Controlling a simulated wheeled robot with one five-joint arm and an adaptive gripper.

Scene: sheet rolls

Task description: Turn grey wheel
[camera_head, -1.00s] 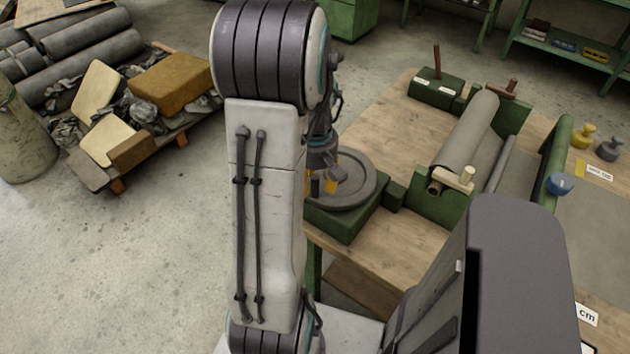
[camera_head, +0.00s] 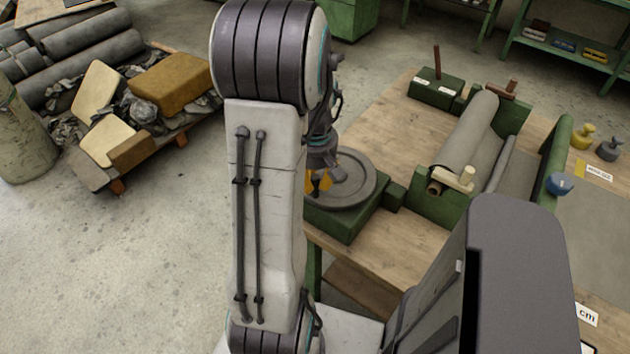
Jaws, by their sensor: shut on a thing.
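The grey wheel (camera_head: 357,188) is a flat round disc lying on a green block at the left end of the workbench. My gripper (camera_head: 318,186), with orange and dark fingers, points down over the left part of the wheel. It is shut on a part of the wheel, which its fingers largely hide. My arm link hides the wheel's left edge.
A green machine with a grey sheet roll (camera_head: 469,130) stands right of the wheel on the wooden bench (camera_head: 408,240). A green box with a brown lever (camera_head: 437,62) is behind. A loaded pallet (camera_head: 94,178) stands left on the floor. Yellow, grey and blue knobs are at right.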

